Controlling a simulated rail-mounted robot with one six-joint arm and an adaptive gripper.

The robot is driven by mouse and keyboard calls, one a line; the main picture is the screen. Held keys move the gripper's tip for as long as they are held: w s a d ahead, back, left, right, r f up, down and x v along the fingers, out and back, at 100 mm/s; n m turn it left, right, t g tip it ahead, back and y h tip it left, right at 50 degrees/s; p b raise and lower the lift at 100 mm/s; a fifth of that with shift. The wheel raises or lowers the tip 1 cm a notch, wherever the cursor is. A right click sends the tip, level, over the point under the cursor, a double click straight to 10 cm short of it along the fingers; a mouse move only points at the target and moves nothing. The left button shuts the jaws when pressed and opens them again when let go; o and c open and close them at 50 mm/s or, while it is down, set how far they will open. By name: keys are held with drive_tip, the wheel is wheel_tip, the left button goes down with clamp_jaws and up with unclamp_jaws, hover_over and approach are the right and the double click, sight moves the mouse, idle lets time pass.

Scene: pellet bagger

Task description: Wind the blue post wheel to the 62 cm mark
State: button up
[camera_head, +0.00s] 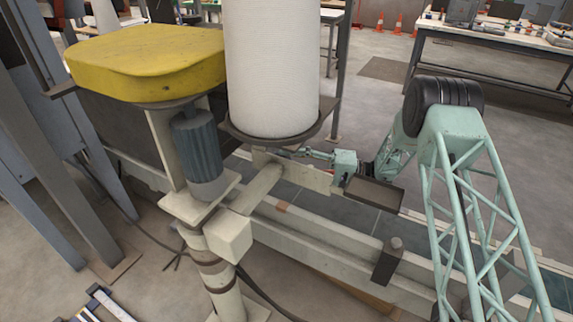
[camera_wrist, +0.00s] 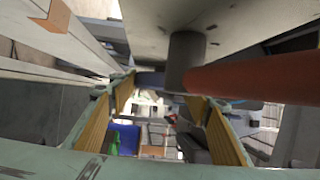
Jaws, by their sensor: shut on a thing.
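My gripper (camera_head: 303,153) reaches in from the right, below the tall white cylinder (camera_head: 272,65) and its dark round plate. In the wrist view its yellow-padded fingers (camera_wrist: 160,84) converge on a small bluish part, which looks like a piece of the blue post wheel (camera_wrist: 150,79). Most of the wheel is hidden, and in the head view I cannot make it out behind the fingers and arm beam. A grey stub (camera_wrist: 186,58) and a reddish-brown bar (camera_wrist: 255,78) sit just above the fingertips. I cannot see a centimetre scale or read any mark.
A yellow rounded cover (camera_head: 150,62) and a blue-grey motor (camera_head: 197,145) stand left of the cylinder. A pale beam (camera_head: 310,250) runs along the floor below, with a dark bracket (camera_head: 387,262). A workbench (camera_head: 490,45) stands at the back right. Open floor lies behind.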

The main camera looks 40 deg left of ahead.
idle(0.4)
drive_tip(key=o, duration=0.9)
drive_tip(key=shift+v, duration=5.95)
drive_tip(key=shift+f, duration=0.1)
